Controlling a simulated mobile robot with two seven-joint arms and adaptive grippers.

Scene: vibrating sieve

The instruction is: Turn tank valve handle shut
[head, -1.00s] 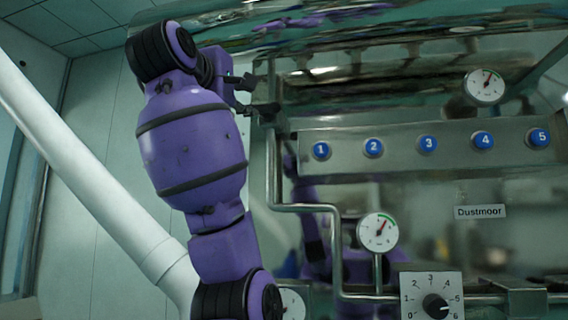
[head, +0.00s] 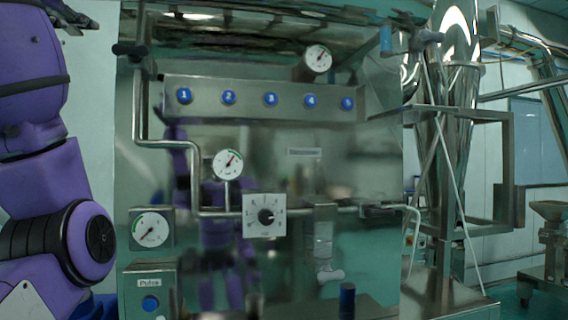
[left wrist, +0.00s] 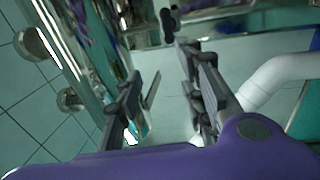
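A black valve handle (head: 130,50) sits at the top left of the steel machine, on the bent pipe. It is probably the dark handle (left wrist: 170,22) beyond the fingertips in the left wrist view. My left gripper (head: 78,18) is at the top left edge of the head view, left of and above the handle and apart from it. In the left wrist view the left gripper (left wrist: 160,68) has its fingers spread with nothing between them. Another valve with a dark handle (head: 427,38) is at the machine's upper right. Which one is the tank valve is not labelled. My right gripper is not in view.
The machine carries a row of numbered blue buttons (head: 270,99), a rotary dial (head: 265,216) and round gauges (head: 228,164). A Pulse button box (head: 150,300) is at lower left. A steel frame and hopper (head: 460,100) stand to the right. Pipes run across the front.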

